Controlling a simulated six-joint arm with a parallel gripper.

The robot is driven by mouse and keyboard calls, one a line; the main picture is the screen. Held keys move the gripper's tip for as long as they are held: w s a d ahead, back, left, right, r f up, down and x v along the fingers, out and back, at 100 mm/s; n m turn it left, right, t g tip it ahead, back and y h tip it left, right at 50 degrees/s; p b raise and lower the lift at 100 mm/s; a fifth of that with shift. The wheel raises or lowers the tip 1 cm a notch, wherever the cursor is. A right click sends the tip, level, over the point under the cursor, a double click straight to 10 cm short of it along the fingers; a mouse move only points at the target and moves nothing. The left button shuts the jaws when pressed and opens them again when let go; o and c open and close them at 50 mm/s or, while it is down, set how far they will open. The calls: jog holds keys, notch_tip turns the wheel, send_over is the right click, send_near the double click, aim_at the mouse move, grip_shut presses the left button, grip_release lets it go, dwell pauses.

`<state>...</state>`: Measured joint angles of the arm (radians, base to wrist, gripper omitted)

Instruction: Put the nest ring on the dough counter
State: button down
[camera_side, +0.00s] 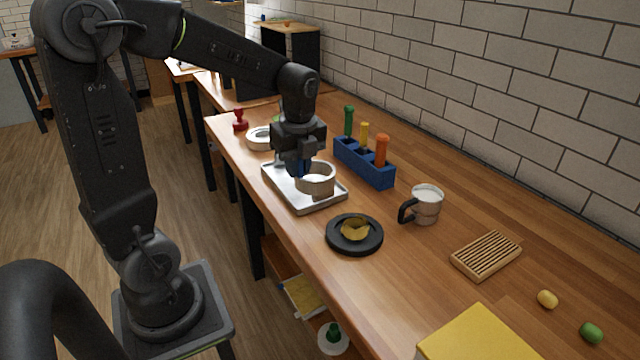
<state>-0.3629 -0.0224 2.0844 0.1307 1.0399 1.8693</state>
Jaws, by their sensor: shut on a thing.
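A cream, round, open ring (318,186), which I take to be the nest ring, is at my gripper (303,170). My gripper points down and is shut on the ring's left rear wall; the fingertips are partly hidden by the ring. The ring is upright, over or in a shallow silver tray (322,207); I cannot tell whether it touches the tray floor. The tray sits on a long wooden counter (400,255) along the brick wall. I cannot tell which surface is the dough counter; more wooden counters (224,95) stand farther back.
Right of the tray is a blue holder (364,165) with green, yellow and orange handled tools. A black plate (355,247), a mug (427,204), a slatted wooden block (486,256) and a yellow box (476,338) are nearer. A white bowl (258,139) and red stamp (240,121) stand behind.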

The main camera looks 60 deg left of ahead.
jog(key=w+d+f+m, duration=0.1)
jog(key=w+d+f, duration=0.1)
jog(key=d, duration=0.6)
jog(key=w+d+f+m, duration=0.1)
jog(key=d+f+m, duration=0.1)
jog(key=d, duration=0.6)
jog(key=w+d+f+m, duration=0.1)
jog(key=w+d+f, duration=0.1)
jog(key=d, duration=0.6)
jog(key=shift+w+f+t, duration=0.3)
jog(key=shift+f, duration=0.2)
jog(key=shift+f+m, duration=0.3)
jog(key=shift+f, duration=1.5)
jog(key=shift+f, duration=0.15)
jog(key=c, duration=1.1)
grip_release()
